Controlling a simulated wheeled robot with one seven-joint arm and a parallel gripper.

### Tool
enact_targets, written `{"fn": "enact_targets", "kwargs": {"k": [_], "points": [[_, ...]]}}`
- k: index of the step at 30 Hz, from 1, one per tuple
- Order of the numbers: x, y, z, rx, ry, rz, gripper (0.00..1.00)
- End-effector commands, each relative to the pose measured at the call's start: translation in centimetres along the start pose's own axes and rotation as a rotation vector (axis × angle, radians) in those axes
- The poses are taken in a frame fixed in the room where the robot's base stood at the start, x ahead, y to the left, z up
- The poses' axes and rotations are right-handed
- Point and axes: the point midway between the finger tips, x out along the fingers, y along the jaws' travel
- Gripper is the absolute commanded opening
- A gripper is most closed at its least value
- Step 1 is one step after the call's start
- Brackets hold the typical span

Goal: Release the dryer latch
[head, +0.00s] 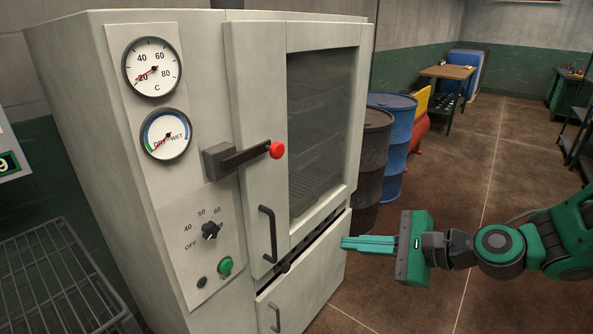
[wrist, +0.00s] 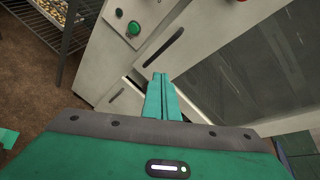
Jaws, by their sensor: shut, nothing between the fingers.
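The dryer (head: 165,220) is a tall off-white cabinet with a windowed door (head: 262,80). The latch (head: 245,157) is a dark bar with a red knob (head: 277,150) at its right end. It runs from a grey block on the front panel across the door's left edge, tilted slightly up to the right. A dark door handle (head: 268,234) is below it. My gripper (head: 343,243) is shut and empty, right of the door's lower part and well below and right of the latch. In the wrist view my green fingers (wrist: 160,77) are together, pointing at the dryer front.
Two gauges (head: 151,67), a dial (head: 210,231) and a green button (head: 225,266) are on the dryer's panel. A wire rack (head: 55,280) stands at left. Dark and blue drums (head: 392,125) stand behind the dryer at right. The floor at right is open.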

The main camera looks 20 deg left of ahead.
Motion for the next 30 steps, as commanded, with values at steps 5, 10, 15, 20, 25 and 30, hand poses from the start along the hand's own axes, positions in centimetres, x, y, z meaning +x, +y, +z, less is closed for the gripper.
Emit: {"fn": "enact_targets", "kwargs": {"k": [5,10,15,20,25,30], "points": [[2.6,-2.6,5.5,0.441,-0.252,-0.111,0.00],[3.0,-4.7,7.6,0.707,-0.383,-0.157,0.00],[2.9,-5.4,8.1,0.784,-0.421,-0.169,0.00],[2.9,-5.4,8.1,0.783,-0.421,-0.169,0.00],[3.1,-5.4,8.1,0.780,-0.420,-0.168,0.00],[4.4,-5.8,8.6,0.777,-0.420,-0.165,0.00]]}}
